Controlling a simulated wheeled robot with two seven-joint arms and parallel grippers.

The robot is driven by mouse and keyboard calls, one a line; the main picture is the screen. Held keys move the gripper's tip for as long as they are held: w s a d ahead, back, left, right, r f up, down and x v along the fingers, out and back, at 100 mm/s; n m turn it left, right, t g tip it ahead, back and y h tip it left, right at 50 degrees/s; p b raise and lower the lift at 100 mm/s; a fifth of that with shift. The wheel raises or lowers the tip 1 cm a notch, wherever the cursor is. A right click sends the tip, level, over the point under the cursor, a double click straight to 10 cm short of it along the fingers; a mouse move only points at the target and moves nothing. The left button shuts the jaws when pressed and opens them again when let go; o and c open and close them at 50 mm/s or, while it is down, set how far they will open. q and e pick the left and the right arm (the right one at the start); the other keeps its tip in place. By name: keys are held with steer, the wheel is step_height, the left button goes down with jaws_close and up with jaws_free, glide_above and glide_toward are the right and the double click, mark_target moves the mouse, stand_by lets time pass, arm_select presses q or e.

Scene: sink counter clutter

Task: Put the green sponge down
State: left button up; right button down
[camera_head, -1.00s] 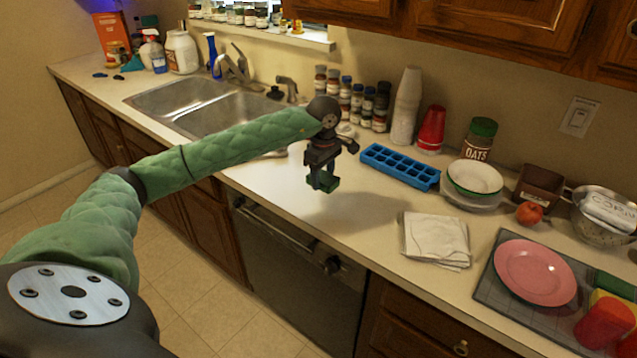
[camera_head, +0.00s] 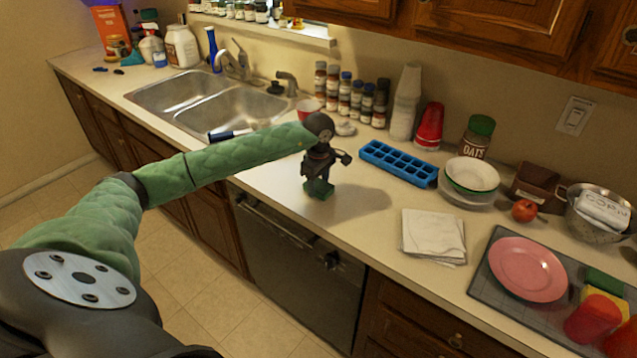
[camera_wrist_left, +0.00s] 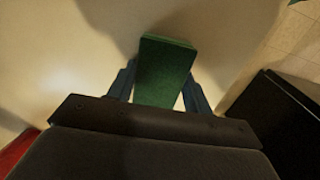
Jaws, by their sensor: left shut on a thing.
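The green sponge (camera_head: 319,190) is at the tip of my left gripper (camera_head: 319,182), over the counter (camera_head: 290,205) left of the folded white cloth. My left gripper is shut on the sponge and points down. In the left wrist view the sponge (camera_wrist_left: 164,70) sits between the two blue-grey fingers (camera_wrist_left: 160,92), over the pale countertop. The sponge is low, at or just above the counter; I cannot tell if it touches. My right gripper is not in view.
A blue ice tray (camera_head: 398,163) lies behind and right of the gripper. A folded cloth (camera_head: 433,236), a pink plate (camera_head: 527,268) and a red apple (camera_head: 524,210) are further right. The sink (camera_head: 240,110) is behind left. Counter around the sponge is clear.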

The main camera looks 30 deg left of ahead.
mark_target(318, 185)
arm_select(q)
steer(key=shift+f, duration=0.1)
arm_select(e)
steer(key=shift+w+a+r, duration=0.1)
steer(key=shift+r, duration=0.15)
arm_select(q)
steer(key=o, duration=0.9)
steer(key=shift+r, duration=0.45)
step_height(318, 185, up, 11)
steer(key=b, duration=0.5)
steer(key=shift+r, duration=0.2)
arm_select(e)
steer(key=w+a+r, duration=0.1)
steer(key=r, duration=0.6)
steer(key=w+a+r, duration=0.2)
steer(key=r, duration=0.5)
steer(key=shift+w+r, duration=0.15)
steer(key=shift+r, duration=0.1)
arm_select(q)
steer(key=shift+f, duration=0.1)
